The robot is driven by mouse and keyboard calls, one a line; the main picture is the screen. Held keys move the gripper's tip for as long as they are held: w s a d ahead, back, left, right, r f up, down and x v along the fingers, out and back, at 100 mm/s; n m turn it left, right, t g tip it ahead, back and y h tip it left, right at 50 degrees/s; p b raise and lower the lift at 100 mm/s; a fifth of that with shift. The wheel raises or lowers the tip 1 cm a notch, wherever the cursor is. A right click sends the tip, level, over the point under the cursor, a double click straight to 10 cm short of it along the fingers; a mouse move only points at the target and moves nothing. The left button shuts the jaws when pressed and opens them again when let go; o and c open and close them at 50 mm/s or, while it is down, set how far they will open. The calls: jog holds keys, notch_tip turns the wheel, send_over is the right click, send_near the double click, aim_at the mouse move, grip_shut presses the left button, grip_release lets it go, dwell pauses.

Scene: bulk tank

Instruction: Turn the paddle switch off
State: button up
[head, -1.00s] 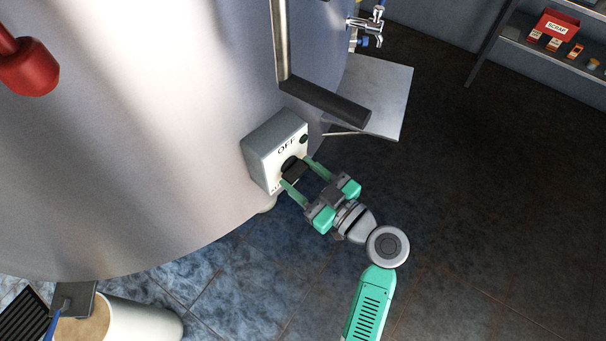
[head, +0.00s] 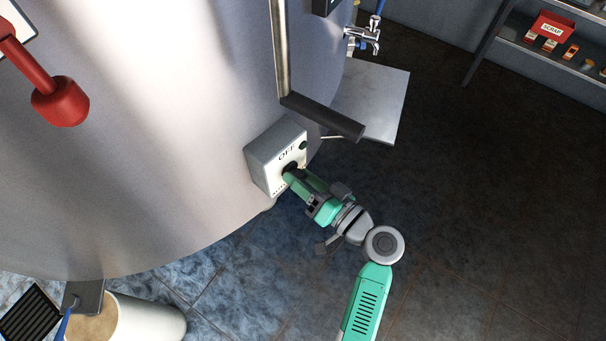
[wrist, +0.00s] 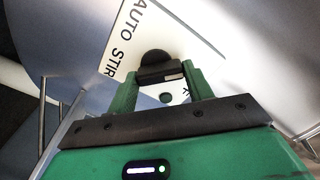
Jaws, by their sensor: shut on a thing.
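The paddle switch is a black rotary handle (wrist: 160,72) on the face of a pale switch box (head: 273,158) mounted on the big steel tank. In the head view the fingers hide most of the paddle.
A dark-ended bar (head: 322,115) juts out just above the box. A metal plate (head: 375,105) and a tap (head: 365,40) are behind it. A red knob (head: 60,102) is at upper left and a white bucket (head: 150,325) at lower left. Floor to the right is clear.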

jog(key=m+p, duration=0.1)
jog(key=m, duration=0.1)
jog(key=m+p, duration=0.2)
jog(key=m, duration=0.1)
jog(key=shift+r+m, duration=0.2)
jog(key=shift+m, duration=0.1)
jog(key=shift+w+d+f+m+p, duration=0.1)
jog(key=shift+f+m+p, duration=0.05)
jog(key=shift+m+p, duration=1.3)
jog(key=shift+m, duration=0.45)
jog(key=o, duration=1)
jog(key=v, duration=0.7)
jog(key=shift+s+d+p, duration=0.3)
jog(key=shift+d, duration=0.05)
